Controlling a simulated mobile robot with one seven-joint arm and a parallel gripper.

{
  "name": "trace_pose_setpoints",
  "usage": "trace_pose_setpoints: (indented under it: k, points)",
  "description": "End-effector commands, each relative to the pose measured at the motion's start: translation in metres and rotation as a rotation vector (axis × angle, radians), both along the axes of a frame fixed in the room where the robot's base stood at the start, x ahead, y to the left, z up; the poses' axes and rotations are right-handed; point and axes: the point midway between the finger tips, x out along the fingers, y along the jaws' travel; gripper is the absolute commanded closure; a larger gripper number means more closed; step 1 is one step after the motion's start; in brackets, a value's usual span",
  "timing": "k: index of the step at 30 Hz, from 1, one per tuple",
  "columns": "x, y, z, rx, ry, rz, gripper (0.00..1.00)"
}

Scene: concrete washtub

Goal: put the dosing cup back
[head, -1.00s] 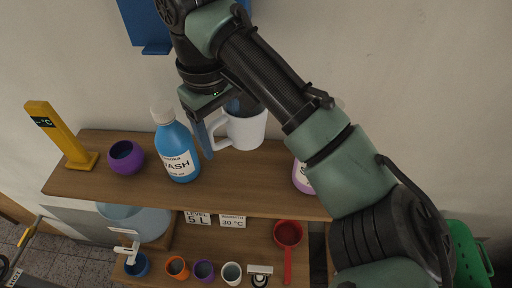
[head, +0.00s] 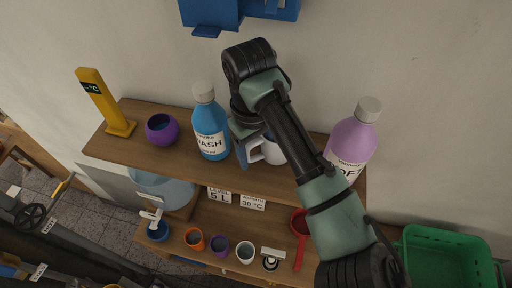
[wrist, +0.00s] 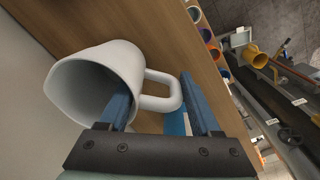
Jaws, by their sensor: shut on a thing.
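A white handled cup (head: 271,152) is at the upper shelf, right of the blue WASH bottle (head: 211,137). In the wrist view the same cup (wrist: 92,82) has its open mouth towards the left, and its handle lies between my blue fingers. My gripper (wrist: 155,84) is shut on this cup, with one finger overlapping the mouth and the other beyond the handle. The head view shows my gripper (head: 250,153) at the handle side. Whether the base touches the shelf is hard to tell. I cannot tell which cup is the dosing cup.
A purple pot (head: 161,129), a yellow post (head: 105,103) and a lilac bottle (head: 351,141) stand on the upper shelf (head: 130,148). Below are small orange (head: 194,239), purple (head: 219,246) and white cups (head: 245,252), and a red scoop (head: 300,239). A green basket (head: 448,257) is at right.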

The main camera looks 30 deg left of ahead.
Motion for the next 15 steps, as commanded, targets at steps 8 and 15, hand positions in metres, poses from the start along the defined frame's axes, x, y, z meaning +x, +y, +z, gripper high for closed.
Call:
trace_pose_setpoints:
  k: [8,15]
  points:
    - [-0.0003,0.0001,-0.0037,0.000,0.001,0.000,0.34]
    - [0.0000,0.0000,-0.0027,0.000,0.000,0.000,0.05]
